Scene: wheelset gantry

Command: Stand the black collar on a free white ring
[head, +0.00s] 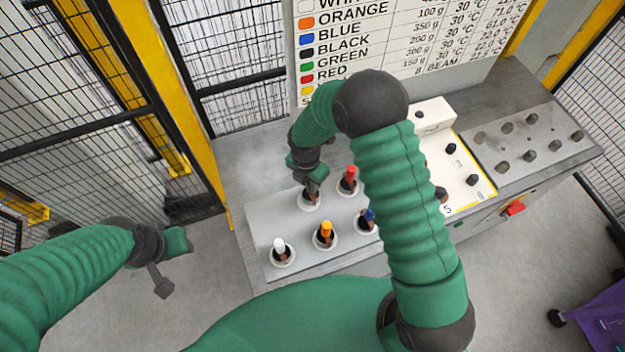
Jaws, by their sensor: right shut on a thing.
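My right gripper (312,187) reaches down from above and is shut on the black collar (308,197). The collar is at a white ring (309,205) in the back row of the grey plate (262,222); I cannot tell whether it rests there or hangs just above. Other white rings hold dark collars with coloured tops: white (279,246), orange (325,230), red (350,176) and blue (369,214). The blue one is partly hidden by my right arm. My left gripper (162,283) hangs over the floor at left, away from the bench; its jaws are unclear.
A white panel with dark knobs (452,149) and a grey plate with several dark pegs (543,128) lie at the right of the bench. A red switch (515,208) is on the bench front. A colour chart (420,45) stands behind. Mesh fencing (70,80) is at left.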

